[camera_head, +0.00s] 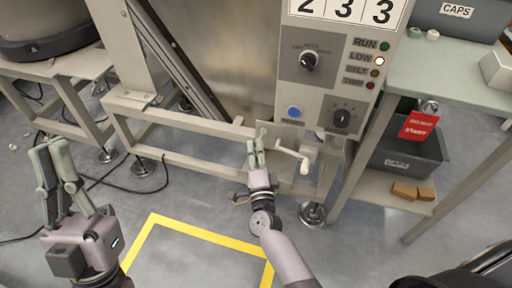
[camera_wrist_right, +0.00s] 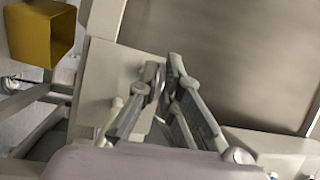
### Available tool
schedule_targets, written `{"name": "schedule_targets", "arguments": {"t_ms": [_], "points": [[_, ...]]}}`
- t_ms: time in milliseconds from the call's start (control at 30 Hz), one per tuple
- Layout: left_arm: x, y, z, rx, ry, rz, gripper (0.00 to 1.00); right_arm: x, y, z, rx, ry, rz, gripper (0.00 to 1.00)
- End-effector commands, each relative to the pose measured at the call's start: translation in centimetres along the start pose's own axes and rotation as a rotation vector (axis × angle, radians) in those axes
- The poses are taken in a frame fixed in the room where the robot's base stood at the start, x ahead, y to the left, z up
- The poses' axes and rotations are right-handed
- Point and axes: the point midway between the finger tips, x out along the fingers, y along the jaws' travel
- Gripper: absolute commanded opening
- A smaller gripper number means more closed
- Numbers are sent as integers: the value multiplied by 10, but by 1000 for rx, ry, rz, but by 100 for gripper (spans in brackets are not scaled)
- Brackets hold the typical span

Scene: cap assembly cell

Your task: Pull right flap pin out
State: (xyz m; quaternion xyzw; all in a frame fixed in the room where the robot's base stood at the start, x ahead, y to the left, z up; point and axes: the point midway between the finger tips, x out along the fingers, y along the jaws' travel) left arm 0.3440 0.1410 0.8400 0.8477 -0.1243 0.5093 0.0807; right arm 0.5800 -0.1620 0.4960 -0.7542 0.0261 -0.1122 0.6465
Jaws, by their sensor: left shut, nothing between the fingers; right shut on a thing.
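My right gripper (camera_head: 257,147) is at the right end of the machine's lower frame, in front of a small upright plate. In the right wrist view its fingertips (camera_wrist_right: 165,78) come together beside a pale plate (camera_wrist_right: 113,80). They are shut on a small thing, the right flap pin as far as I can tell. The pin is almost wholly hidden by the fingers, so I cannot tell how far it sits in the plate. My left gripper (camera_head: 50,150) is shut and empty at the far left, over the floor and apart from the machine.
A pale crank handle (camera_head: 297,155) sticks out just right of my right gripper. The control panel (camera_head: 335,65) is above it. A yellow open box (camera_wrist_right: 42,35) shows in the wrist view. A green-topped table (camera_head: 455,85) stands at right, above a dark bin (camera_head: 405,155).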

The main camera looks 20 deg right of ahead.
Motion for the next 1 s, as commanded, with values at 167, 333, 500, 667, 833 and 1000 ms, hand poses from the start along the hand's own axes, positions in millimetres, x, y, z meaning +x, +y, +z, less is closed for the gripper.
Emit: {"name": "schedule_targets", "arguments": {"t_ms": [167,333,500,667,833,1000], "points": [[0,0,0,0,1,0,0,-1,-1,2,1,-3,-1,15],[0,0,0,0,2,0,0,-1,0,2,1,-3,0,25],[0,0,-1,0,2,1,0,-1,0,2,0,-3,1,25],[0,0,0,-2,0,0,0,-6,1,2,0,-3,2,25],[0,0,0,-1,0,0,0,-31,1,2,0,-5,4,25],[0,0,0,-1,1,0,0,-69,1,1,-2,-4,4,25]]}}
